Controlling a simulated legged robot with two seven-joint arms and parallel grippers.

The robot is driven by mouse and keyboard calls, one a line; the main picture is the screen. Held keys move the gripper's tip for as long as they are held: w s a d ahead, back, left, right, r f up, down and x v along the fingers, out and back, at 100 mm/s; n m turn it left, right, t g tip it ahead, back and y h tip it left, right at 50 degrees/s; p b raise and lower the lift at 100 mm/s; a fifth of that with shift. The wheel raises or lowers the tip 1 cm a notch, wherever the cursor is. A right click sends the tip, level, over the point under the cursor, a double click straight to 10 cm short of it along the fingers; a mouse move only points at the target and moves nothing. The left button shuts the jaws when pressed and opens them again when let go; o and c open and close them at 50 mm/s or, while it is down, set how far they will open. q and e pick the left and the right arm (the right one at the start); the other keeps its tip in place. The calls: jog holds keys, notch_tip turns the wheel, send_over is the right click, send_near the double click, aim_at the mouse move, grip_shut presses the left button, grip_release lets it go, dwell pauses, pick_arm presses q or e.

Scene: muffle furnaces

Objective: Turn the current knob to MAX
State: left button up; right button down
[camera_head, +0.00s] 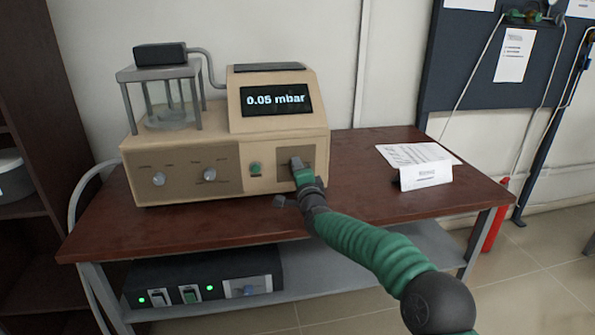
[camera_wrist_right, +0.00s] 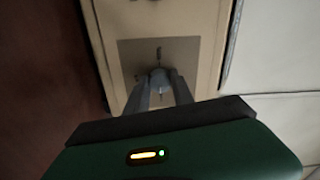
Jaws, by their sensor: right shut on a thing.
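A beige bench device (camera_head: 225,138) stands on the brown table, with a screen reading "0.05 mbar" (camera_head: 275,99). My right gripper (camera_head: 297,164) reaches its right-hand front panel and is shut on a knob there. The head view hides this knob behind the gripper. In the right wrist view the pale round knob (camera_wrist_right: 159,77) sits between the two fingers, on a grey square panel (camera_wrist_right: 133,62). The panel's markings are too small to read, so I cannot tell the knob's setting. My left gripper is not in view.
Two more knobs, left (camera_head: 158,179) and middle (camera_head: 210,174), and a green button (camera_head: 255,169) are on the device's front. A folded white card (camera_head: 425,174) and a paper sheet (camera_head: 408,153) lie at the table's right. A black unit (camera_head: 205,277) sits on the lower shelf.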

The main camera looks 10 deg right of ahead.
jog(key=shift+f, duration=0.35)
jog(key=c, duration=1.3)
grip_release()
jog(key=shift+c, duration=0.2)
jog(key=shift+o, duration=1.2)
jog(key=shift+d, duration=0.1)
jog(key=shift+r, duration=0.15)
jog(key=shift+s, duration=0.1)
jog(key=s, duration=1.6)
jog(key=shift+s, duration=0.35)
